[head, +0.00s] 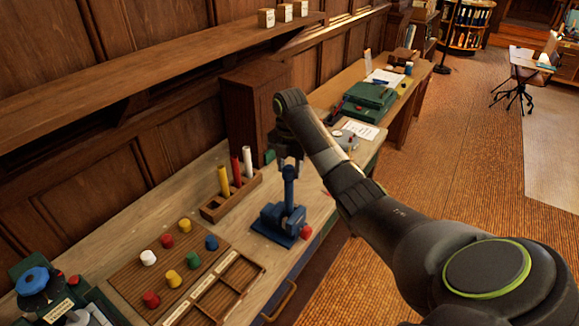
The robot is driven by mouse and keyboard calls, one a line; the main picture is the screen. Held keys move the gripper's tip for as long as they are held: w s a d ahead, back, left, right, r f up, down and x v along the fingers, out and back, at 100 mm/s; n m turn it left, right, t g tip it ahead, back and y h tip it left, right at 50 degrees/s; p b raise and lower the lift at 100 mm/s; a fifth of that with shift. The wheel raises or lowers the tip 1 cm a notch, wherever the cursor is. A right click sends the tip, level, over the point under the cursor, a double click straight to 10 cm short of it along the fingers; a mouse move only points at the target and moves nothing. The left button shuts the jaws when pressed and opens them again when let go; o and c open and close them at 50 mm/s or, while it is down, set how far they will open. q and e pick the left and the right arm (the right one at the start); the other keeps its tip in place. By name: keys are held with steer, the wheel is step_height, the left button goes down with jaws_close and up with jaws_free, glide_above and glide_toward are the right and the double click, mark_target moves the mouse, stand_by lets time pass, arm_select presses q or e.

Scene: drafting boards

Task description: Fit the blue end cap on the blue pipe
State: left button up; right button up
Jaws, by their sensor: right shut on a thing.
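The blue pipe (289,190) stands upright at the blue clamp (275,226) near the bench's front edge. Its lower end meets the clamp; I cannot tell how firmly it is seated. My right gripper (289,164) comes from above and is shut on the pipe's upper end, hiding its top. The blue end cap (211,242) sits on the brown cap board (128,277), left of the clamp and apart from the gripper. My left gripper is not in view.
White, red, yellow and green caps share the board. A wooden rack (212,213) behind the clamp holds yellow (224,181), red (236,171) and white (247,161) pipes. A divided tray (238,276) lies in front of the board. A shelf (150,66) runs above the bench.

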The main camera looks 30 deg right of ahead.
steer(key=shift+f+b, duration=0.4)
steer(key=shift+f, duration=1.4)
steer(key=o, duration=1.1)
steer(key=shift+c, duration=0.2)
steer(key=shift+r, duration=0.15)
